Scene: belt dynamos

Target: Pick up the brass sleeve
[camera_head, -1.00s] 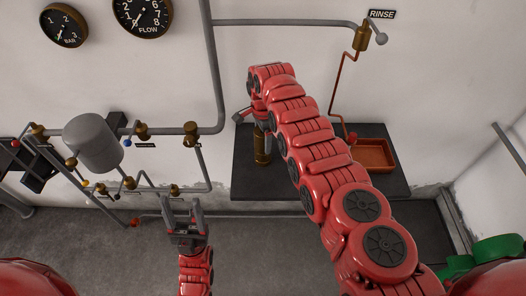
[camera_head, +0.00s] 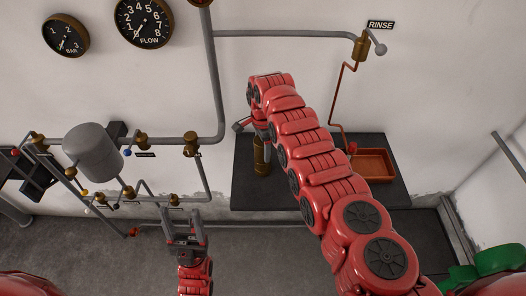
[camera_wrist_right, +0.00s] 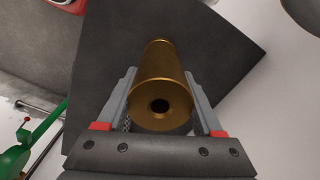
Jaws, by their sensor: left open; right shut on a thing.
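The brass sleeve (camera_head: 261,158) is a hollow brass cylinder, upright at the left part of the dark shelf. In the right wrist view the sleeve (camera_wrist_right: 160,88) sits between the two fingers with its open end facing the camera. My right gripper (camera_head: 262,138) is shut on the sleeve at its upper part; its fingers also show in the right wrist view (camera_wrist_right: 162,100). Whether the sleeve's foot touches the shelf I cannot tell. My left gripper (camera_head: 184,222) is open and empty, low in front of the pipework.
The dark shelf (camera_head: 300,195) also carries an orange-brown tray (camera_head: 376,163) at the right, below the RINSE pipe (camera_head: 335,100). A grey tank (camera_head: 92,150) with pipes and brass valves is at the left. Gauges (camera_head: 143,20) hang on the wall. Green machinery (camera_head: 497,260) is at lower right.

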